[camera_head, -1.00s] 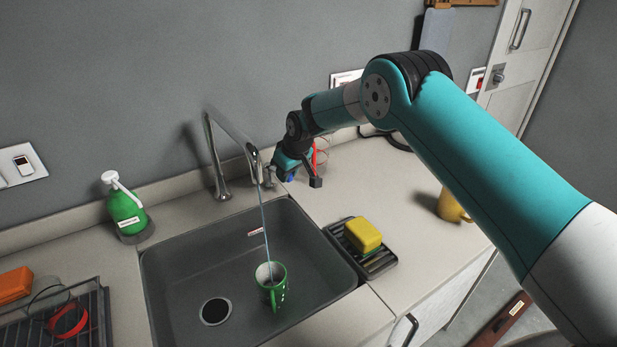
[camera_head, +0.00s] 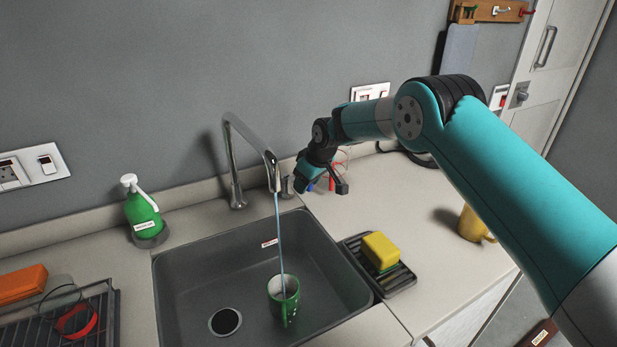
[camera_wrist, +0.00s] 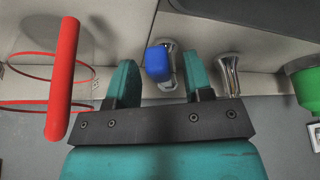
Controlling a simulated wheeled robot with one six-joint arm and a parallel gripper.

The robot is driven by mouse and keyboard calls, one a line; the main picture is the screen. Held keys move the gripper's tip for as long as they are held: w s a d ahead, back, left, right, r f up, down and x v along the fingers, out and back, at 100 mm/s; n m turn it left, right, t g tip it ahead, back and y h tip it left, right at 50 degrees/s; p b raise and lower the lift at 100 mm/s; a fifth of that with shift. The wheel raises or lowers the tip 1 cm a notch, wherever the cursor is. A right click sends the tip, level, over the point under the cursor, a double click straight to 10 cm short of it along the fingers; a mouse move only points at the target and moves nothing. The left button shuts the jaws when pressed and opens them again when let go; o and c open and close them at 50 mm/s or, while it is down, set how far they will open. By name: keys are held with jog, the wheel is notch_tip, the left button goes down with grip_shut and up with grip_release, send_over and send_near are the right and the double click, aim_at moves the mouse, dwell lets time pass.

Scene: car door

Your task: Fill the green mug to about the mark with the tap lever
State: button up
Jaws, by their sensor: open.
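The green mug (camera_head: 284,299) stands upright in the grey sink (camera_head: 185,275), right of the drain. A thin stream of water (camera_head: 280,235) runs from the tap (camera_head: 250,147) into it. The mark and the water level cannot be made out. The tap lever (camera_wrist: 160,62), with a blue end, shows in the wrist view beside the tap base (camera_wrist: 230,72). In the head view my gripper hides most of it. My gripper (camera_head: 302,184) is open beside the lever. In the wrist view its teal fingertips (camera_wrist: 155,84) are apart, with the blue end between them and nothing clearly gripped.
A red-handled wire item (camera_wrist: 62,80) stands close to my gripper on the left of the wrist view. A yellow sponge (camera_head: 380,250) lies on a black rack (camera_head: 398,280) right of the sink. A green soap bottle (camera_head: 142,210) stands left of the tap. A yellow mug (camera_head: 472,226) stands at the right.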

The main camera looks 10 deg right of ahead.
jog(key=b+v, duration=0.4)
jog(key=v, duration=1.3)
jog(key=shift+r, duration=0.25)
jog(key=shift+w, duration=0.1)
dwell(3.9)
